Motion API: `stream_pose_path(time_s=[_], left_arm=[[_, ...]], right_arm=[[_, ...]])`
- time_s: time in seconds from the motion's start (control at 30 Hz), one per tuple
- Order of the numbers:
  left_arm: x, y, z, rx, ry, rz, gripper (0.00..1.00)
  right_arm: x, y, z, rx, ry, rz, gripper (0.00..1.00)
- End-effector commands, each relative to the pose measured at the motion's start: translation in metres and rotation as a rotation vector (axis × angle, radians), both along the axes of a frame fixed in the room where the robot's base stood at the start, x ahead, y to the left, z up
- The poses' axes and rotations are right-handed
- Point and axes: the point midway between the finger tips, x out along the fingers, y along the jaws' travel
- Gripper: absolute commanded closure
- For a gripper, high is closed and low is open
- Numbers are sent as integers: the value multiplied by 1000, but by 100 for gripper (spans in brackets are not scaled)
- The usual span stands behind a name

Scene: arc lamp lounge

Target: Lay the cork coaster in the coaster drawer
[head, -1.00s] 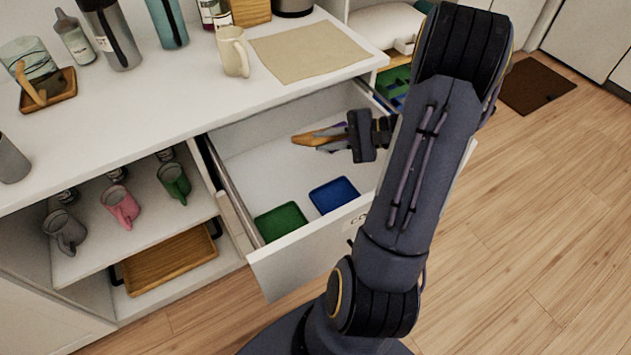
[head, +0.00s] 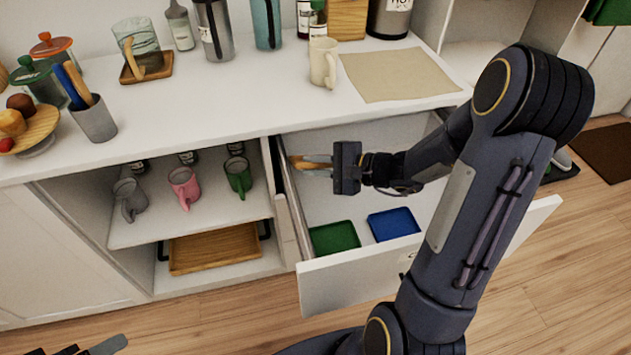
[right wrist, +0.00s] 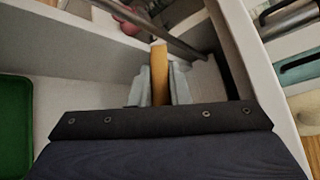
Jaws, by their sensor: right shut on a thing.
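The cork coaster (head: 306,161) is held on edge in my right gripper (head: 324,167), above the inside of the open coaster drawer (head: 350,284), near its left wall. In the right wrist view the coaster (right wrist: 159,72) shows as a narrow tan strip between the grey fingers of the right gripper (right wrist: 162,86). A green coaster (head: 334,238) and a blue coaster (head: 393,225) lie flat on the drawer floor towards the front. The fingers hide part of the cork coaster. A dark and grey piece at the bottom left of the head view seems to be my left gripper (head: 105,346), mostly cut off.
The white counter (head: 220,115) above holds a cream mug (head: 323,63), a beige mat (head: 398,74) and a grey utensil cup (head: 95,121). Left of the drawer, open shelves hold several mugs and a wooden tray (head: 215,250). The drawer's middle floor looks clear.

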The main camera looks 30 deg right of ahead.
Motion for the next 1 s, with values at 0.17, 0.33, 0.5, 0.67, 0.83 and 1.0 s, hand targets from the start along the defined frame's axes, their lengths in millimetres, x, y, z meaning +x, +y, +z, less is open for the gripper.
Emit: stream_pose_path(time_s=[0.17,0.33,0.5,0.67,0.83,1.0], left_arm=[[0,0,-7,0,0,0,34],[0,0,-13,0,0,0,34],[0,0,-19,0,0,0,34],[0,0,-17,0,0,0,34],[0,0,-21,0,0,0,34],[0,0,-20,0,0,0,34]], right_arm=[[0,-1,-17,1,-1,-1,100],[0,-1,-33,1,1,0,100],[0,-1,-53,2,0,0,100],[0,-1,-52,0,-4,0,100],[0,-1,-55,0,-4,0,100],[0,-1,-54,0,-3,0,67]])
